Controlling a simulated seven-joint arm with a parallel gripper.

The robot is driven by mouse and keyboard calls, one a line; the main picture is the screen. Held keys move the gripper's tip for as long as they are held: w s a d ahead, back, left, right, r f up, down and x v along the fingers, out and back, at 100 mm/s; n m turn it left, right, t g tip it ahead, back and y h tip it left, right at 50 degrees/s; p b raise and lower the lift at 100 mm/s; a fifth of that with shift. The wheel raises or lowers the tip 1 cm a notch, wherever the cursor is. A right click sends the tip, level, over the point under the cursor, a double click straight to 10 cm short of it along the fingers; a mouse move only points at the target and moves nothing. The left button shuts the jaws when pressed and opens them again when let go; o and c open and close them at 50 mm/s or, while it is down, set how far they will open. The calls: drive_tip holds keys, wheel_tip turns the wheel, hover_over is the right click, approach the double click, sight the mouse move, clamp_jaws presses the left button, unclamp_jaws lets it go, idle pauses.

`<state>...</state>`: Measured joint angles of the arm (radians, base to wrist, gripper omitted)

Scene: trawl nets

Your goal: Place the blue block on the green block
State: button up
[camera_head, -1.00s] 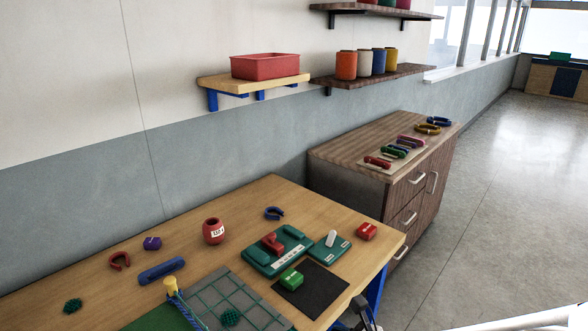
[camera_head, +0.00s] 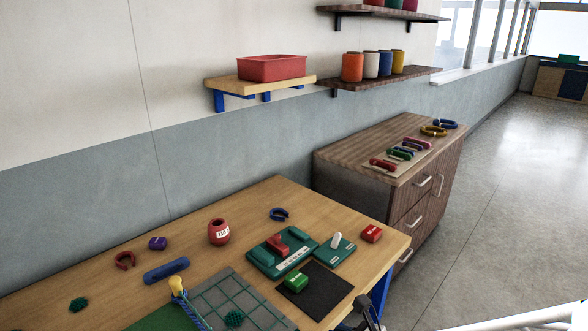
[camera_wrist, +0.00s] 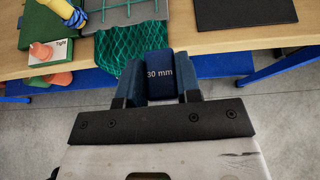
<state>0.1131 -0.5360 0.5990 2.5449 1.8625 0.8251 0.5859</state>
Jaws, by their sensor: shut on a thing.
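The blue block (camera_wrist: 158,66), marked "30 mm", sits between the fingers of my gripper (camera_wrist: 159,85) in the wrist view. My gripper is shut on it and holds it in front of the table edge, with floor showing below. In the head view part of my gripper (camera_head: 370,314) shows at the bottom, beside the table's right corner; the blue block cannot be made out there. The green block (camera_head: 296,281) rests on the black mat (camera_head: 325,292) near the table's front right, clear on top. I cannot see the green block in the wrist view.
A teal tray (camera_head: 264,262) with a red piece lies behind the green block, and a teal plate (camera_head: 335,250) with a white peg beside it. A red block (camera_head: 371,233) is at the far right. Green netting (camera_wrist: 128,48) hangs over the table edge beside the blue block.

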drive_tip(key=w+a+r+n+g+y, duration=0.2)
drive_tip(key=w+a+r+n+g, duration=0.1)
drive_tip(key=w, duration=0.4)
drive_tip(key=shift+a+n+g, duration=0.25)
drive_tip(key=shift+n+g, duration=0.15)
drive_tip(key=shift+n, duration=0.2)
drive_tip(key=shift+w, duration=0.2)
hover_over(299, 278)
drive_tip(key=shift+f, duration=0.8)
drive_tip(key=shift+f, duration=0.1)
drive_tip(key=shift+f, duration=1.65)
drive_tip(key=shift+f, duration=0.1)
